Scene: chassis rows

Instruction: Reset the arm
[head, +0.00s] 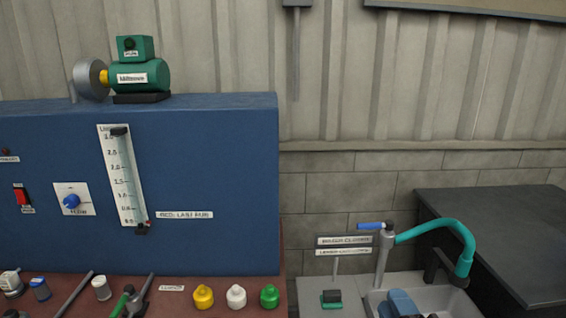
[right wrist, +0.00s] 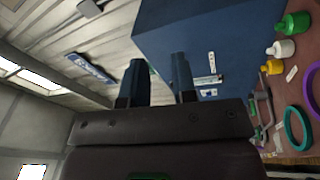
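My right gripper shows as blue fingers at the bottom edge of the head view (head: 400,304), in front of the grey sink; most of it is cut off. In the right wrist view its two dark blue fingers (right wrist: 158,80) stand apart with nothing between them. The gripper is open and empty, and points toward the wall and the blue panel. My left gripper is not in view.
A blue panel (head: 240,180) with a gauge (head: 126,180) stands behind a red-brown bench (head: 240,290). A teal-hosed tap (head: 465,245) rises by the sink (head: 455,290).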

